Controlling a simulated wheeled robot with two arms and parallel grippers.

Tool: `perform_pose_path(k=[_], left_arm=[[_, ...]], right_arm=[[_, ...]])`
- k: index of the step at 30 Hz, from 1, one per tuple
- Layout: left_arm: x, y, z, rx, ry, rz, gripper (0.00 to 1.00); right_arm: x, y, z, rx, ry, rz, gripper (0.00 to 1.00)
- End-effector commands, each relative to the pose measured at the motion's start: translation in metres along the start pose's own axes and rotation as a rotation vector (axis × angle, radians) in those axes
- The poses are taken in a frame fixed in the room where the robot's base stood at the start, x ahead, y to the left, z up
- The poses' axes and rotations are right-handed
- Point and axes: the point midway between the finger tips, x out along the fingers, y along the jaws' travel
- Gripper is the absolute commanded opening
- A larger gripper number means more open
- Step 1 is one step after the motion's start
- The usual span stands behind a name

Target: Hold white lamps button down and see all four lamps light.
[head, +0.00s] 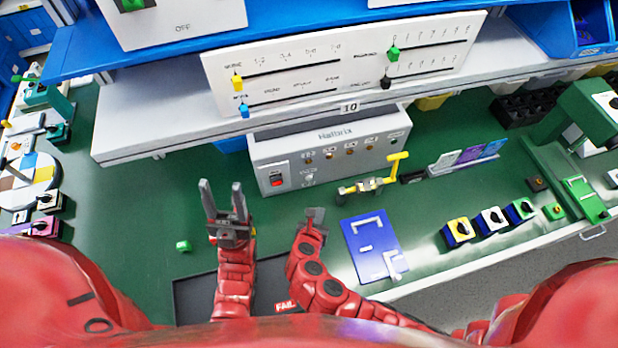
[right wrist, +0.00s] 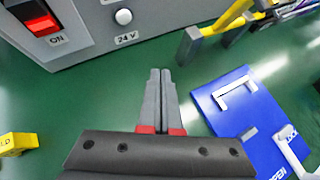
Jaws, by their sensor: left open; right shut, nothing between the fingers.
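The grey control box (head: 330,150) stands on the bench below the shelf. Its front has a row of small amber-brown lamps (head: 329,154); I cannot tell whether they are lit. A white round button (right wrist: 123,16) sits above a "24 V" label in the right wrist view, beside a red rocker switch (right wrist: 44,25) glowing at "ON". My right gripper (right wrist: 160,72) is shut and empty, in front of and below the box, apart from the button. It also shows in the head view (head: 316,215). My left gripper (head: 222,190) is open and empty, left of the box front.
A yellow handle fixture (head: 372,183) stands at the box's right front. A blue board (head: 371,246) lies right of my right gripper. Several knob blocks (head: 490,220) line the right front. The shelf (head: 200,125) overhangs behind.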

Motion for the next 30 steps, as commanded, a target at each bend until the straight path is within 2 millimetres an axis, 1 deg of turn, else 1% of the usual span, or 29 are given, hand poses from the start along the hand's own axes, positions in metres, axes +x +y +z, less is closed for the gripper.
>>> perform_pose_path(k=[5,13,15,18,21,30], left_arm=[[0.000,0.000,0.000,0.000,0.000,0.000,0.53],[-0.004,0.000,0.001,0.000,0.000,0.000,0.53],[0.000,0.000,0.000,0.000,0.000,0.000,0.53],[0.002,0.000,0.000,0.000,0.000,0.000,0.53],[0.003,0.000,0.000,0.000,0.000,0.000,0.53],[0.002,0.000,0.000,0.000,0.000,0.000,0.53]], right_arm=[[0.012,0.007,0.009,0.002,0.000,-0.004,0.00],[0.039,0.028,0.028,0.004,0.000,-0.001,0.00],[0.043,0.033,0.035,0.002,-0.001,-0.001,0.00],[0.051,0.038,0.039,0.000,0.000,0.000,0.00],[0.055,0.042,0.042,0.002,0.000,0.003,0.00],[0.057,0.042,0.042,0.002,0.000,0.002,0.00]])
